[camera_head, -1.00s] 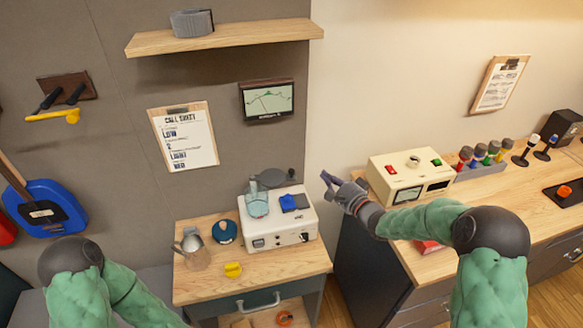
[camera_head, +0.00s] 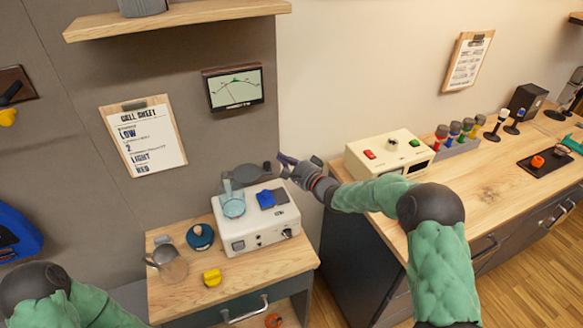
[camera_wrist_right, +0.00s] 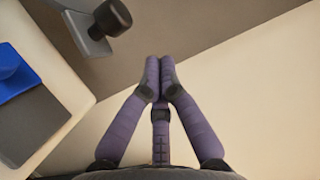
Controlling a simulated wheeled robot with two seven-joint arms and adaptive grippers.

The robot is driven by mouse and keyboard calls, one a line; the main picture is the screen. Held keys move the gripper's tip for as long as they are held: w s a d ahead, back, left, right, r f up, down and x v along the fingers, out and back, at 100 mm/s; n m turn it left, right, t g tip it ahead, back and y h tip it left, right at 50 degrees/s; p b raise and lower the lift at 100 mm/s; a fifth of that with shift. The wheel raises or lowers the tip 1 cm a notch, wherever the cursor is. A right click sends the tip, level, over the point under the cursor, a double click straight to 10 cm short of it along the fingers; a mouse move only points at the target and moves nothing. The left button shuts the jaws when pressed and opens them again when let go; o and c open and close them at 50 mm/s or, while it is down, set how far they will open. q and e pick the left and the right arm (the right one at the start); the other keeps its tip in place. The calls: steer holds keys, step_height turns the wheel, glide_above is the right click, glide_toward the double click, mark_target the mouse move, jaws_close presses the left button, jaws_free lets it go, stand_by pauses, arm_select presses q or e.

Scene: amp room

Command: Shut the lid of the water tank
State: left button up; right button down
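The white machine (camera_head: 257,231) stands on the small wooden cabinet. A clear bluish water tank (camera_head: 233,204) sits at its left, with its top uncovered. The dark grey lid (camera_head: 243,173) is swung open behind the tank, with a black knob (camera_head: 267,167) at its right end. The knob (camera_wrist_right: 113,18) and part of the lid also show at upper left in the right wrist view. My right gripper (camera_head: 284,161) is just right of the knob, apparently apart from it. In the wrist view its fingertips (camera_wrist_right: 160,72) are together and empty. My left gripper is out of view.
A blue block (camera_head: 265,199) is on top of the machine. A metal jug (camera_head: 168,265), a dark blue round item (camera_head: 200,237) and a yellow item (camera_head: 212,278) stand on the cabinet. A cream control box (camera_head: 389,152) is on the right counter.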

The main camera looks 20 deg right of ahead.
steer(key=x, duration=0.3)
steer(key=shift+w+a+b, duration=0.15)
steer(key=shift+w+b, duration=0.15)
steer(key=shift+b, duration=0.1)
steer(key=shift+s+a+b, duration=0.15)
steer(key=shift+s+a, duration=0.15)
steer(key=shift+s, duration=0.3)
steer(key=shift+s+a+b, duration=0.15)
steer(key=shift+s+a, duration=0.2)
steer(key=shift+s, duration=0.3)
steer(key=shift+s+a+b, duration=0.15)
steer(key=shift+s+a, duration=0.15)
steer(key=shift+s, duration=0.3)
